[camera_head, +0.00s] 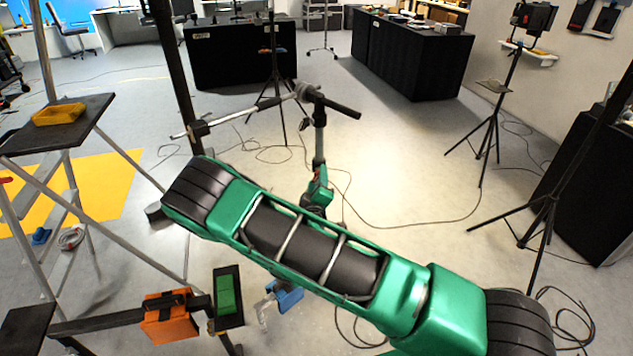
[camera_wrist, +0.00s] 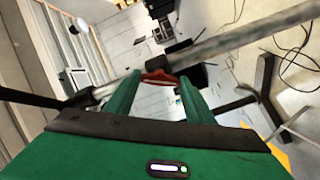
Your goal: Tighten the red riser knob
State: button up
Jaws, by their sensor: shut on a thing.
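The red riser knob (camera_wrist: 157,77) is in the wrist view, just below a dark collar on a silver tube that runs diagonally across the picture. My gripper (camera_wrist: 155,84) has its two green fingers on either side of the knob, with their tips closed against it. The knob's lower part is open to view between the fingers. In the head view, my green and black arm crosses the foreground. I cannot tell whether that part is my gripper.
A silver bar (camera_head: 245,115) reaches left from the post's top. A ladder-like stand with a yellow tray (camera_head: 58,114) is at the left. An orange box (camera_head: 168,318) hangs at the lower left. A tripod (camera_head: 492,130) stands right. Cables cross the floor, which is otherwise fairly clear.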

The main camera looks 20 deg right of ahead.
jog(key=shift+s+f, duration=0.1)
jog(key=shift+f, duration=0.2)
jog(key=o, duration=1)
jog(key=shift+o, duration=0.2)
jog(key=shift+r, duration=0.1)
jog(key=v, duration=1)
jog(key=shift+s, duration=0.3)
